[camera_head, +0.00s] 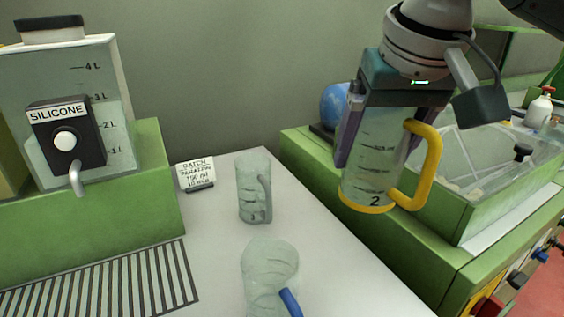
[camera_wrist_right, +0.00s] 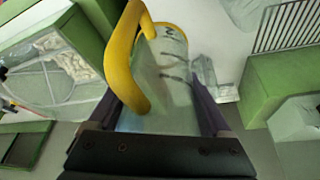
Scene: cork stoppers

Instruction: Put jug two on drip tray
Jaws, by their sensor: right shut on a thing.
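Jug two, a clear jug (camera_head: 372,160) with a yellow handle, a yellow base ring and a "2" near its bottom, hangs upright in my right gripper (camera_head: 372,140). The gripper is shut on its body, one finger on each side. In the right wrist view the jug (camera_wrist_right: 165,75) fills the space between the fingers, yellow handle toward the camera. The drip tray (camera_head: 110,283), a striped grate, lies at the lower left on the white counter below the silicone dispenser (camera_head: 70,130). The jug is well to the right of it. My left gripper is not in view.
A clear jug marked 3 (camera_head: 253,190) and another clear jug with a blue handle (camera_head: 270,275) stand mid-counter, between jug two and the drip tray. A small batch card (camera_head: 195,175) stands behind. A green-framed clear tank (camera_head: 480,165) is at right.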

